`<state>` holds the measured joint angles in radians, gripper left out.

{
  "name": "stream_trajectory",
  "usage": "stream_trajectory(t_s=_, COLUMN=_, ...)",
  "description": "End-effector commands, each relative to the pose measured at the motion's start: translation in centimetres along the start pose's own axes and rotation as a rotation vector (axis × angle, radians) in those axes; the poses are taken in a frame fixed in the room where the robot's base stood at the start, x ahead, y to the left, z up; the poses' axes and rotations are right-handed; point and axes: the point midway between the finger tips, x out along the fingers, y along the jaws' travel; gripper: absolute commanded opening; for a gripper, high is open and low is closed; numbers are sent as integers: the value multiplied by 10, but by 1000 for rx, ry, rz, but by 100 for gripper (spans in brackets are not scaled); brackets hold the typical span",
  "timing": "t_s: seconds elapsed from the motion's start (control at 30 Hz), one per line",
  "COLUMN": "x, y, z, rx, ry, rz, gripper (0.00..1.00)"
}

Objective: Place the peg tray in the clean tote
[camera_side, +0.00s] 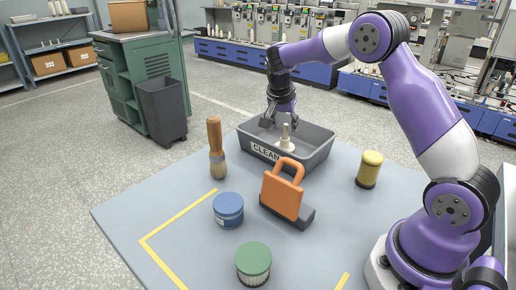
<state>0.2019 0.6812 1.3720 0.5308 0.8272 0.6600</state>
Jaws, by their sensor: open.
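The clean tote (318,155), a grey open box with a "CLEAN" label on its front wall, stands at the back of the table. A pale cream piece with an upright post (286,141), which looks like the peg tray, is inside the tote. Its lower part is partly hidden by the tote's front wall. My gripper (279,121) points down over the tote, just above and beside the top of the post. It is open. I cannot tell whether a finger touches the post.
In front of the tote stands an orange-handled block with a dark base (283,197). A brush (217,160) stands left, a yellow-topped jar (370,170) right. A blue-lidded jar (228,208) and green-lidded jar (253,262) are nearer. Yellow tape (180,222) marks a mostly clear left area.

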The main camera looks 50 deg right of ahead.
Motion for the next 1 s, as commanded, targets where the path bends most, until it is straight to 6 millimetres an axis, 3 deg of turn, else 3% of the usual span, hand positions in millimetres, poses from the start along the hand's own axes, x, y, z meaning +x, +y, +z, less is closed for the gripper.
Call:
stream_trajectory(t_s=0.3, x=-73, y=-1, z=0, rx=0, ry=1, rz=-5, gripper=49)
stream_trajectory(t_s=0.53, x=-99, y=1, z=1, rx=-16, ry=1, rz=-9, gripper=49)
stream_trajectory(t_s=0.67, x=-124, y=12, z=7, rx=-137, ry=2, rz=-62, gripper=49)
stream_trajectory(t_s=0.83, x=-166, y=48, z=40, rx=-476, ry=16, rz=-212, gripper=49)
stream_trajectory(t_s=1.0, x=-186, y=94, z=95, rx=-832, ry=44, rz=-380, gripper=49)
